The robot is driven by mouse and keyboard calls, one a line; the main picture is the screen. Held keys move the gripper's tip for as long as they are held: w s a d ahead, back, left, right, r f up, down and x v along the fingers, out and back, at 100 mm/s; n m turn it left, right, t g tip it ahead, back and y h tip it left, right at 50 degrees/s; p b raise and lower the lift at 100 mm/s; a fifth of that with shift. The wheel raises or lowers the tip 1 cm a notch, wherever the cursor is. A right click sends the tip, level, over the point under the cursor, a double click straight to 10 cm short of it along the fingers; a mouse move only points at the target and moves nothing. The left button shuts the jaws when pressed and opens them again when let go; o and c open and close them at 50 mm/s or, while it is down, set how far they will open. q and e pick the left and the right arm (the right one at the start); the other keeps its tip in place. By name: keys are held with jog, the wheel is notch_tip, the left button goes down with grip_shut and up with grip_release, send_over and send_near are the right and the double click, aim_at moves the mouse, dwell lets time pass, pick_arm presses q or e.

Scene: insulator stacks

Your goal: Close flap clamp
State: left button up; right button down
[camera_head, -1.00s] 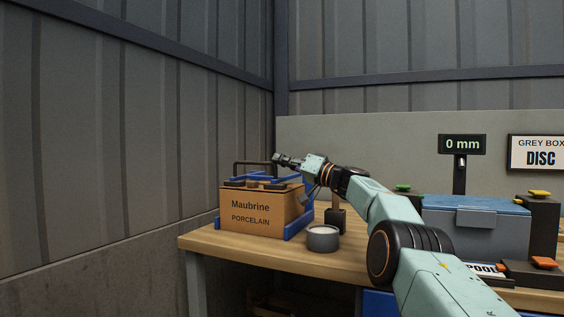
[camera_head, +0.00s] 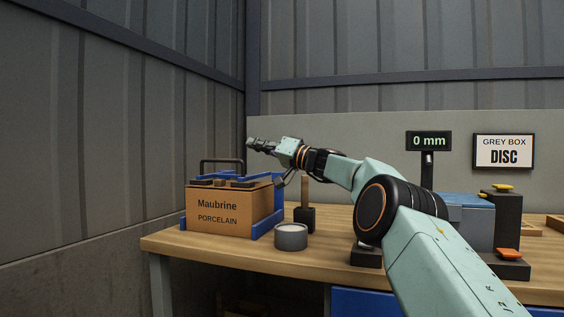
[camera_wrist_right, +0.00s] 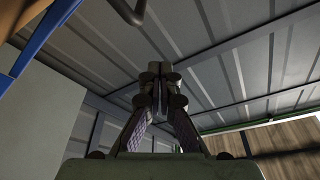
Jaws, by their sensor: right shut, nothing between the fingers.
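A cardboard box marked "Maubrine PORCELAIN" (camera_head: 217,217) sits in a blue frame (camera_head: 267,222) at the left end of the bench. A dark bent bar (camera_head: 222,161) stands up over the box top, with dark pads below it; I cannot tell for sure which part is the flap clamp. My right gripper (camera_head: 252,144) is shut and empty, above and right of the bar, apart from it. In the right wrist view its fingers (camera_wrist_right: 161,78) meet, and part of the dark bar (camera_wrist_right: 130,12) shows at the top left. My left gripper is out of view.
A grey round tin (camera_head: 291,238) and a brush-like tool in a black block (camera_head: 304,218) stand right of the box. Corrugated walls close off the left and back.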

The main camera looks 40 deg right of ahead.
jog(key=d+v, duration=0.1)
jog(key=v, duration=0.6)
jog(key=shift+f+b, duration=0.3)
jog(key=shift+f, duration=0.05)
